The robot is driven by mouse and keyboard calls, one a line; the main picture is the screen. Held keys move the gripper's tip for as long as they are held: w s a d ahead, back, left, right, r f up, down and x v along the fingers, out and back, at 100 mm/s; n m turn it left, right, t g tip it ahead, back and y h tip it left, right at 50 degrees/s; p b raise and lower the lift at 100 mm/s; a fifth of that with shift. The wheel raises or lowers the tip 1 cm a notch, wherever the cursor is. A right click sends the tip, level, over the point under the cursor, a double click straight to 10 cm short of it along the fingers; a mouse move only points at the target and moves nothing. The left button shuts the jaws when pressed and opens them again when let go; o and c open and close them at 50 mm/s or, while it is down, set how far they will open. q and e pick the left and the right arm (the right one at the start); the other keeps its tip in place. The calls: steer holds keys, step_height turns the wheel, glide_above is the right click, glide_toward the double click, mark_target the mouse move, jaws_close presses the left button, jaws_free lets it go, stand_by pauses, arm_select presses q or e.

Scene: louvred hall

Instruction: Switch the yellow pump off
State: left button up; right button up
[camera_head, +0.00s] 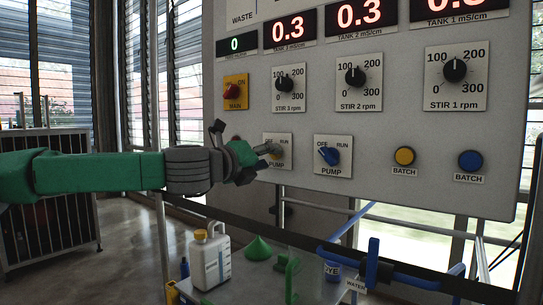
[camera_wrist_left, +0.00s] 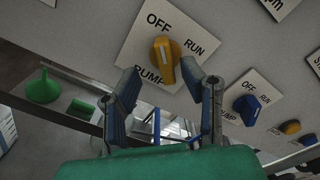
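The yellow pump knob (camera_wrist_left: 163,60) sits on a white plate marked OFF and RUN in the left wrist view. Its white mark shows, but I cannot tell surely which word it points to. In the head view its plate (camera_head: 284,139) shows, with the knob mostly hidden by my gripper. My left gripper (camera_wrist_left: 160,75) is open, one finger on each side of the knob's lower part; the right-hand finger is closer. I cannot tell whether they touch. My left gripper (camera_head: 268,149) is at the plate in the head view. My right gripper is not in view.
A blue pump knob (camera_head: 329,156) is right of it, turned toward OFF. The red main switch (camera_head: 232,91), stir dials (camera_head: 356,75), yellow button (camera_head: 404,156) and blue button (camera_head: 470,160) share the panel. A white jug (camera_head: 210,258) and green funnel (camera_head: 258,249) stand below.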

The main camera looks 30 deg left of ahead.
arm_select(q)
steer(key=shift+r, duration=0.25)
steer(key=s, duration=0.7)
steer(key=shift+a+r, duration=0.2)
steer(key=shift+a, duration=0.2)
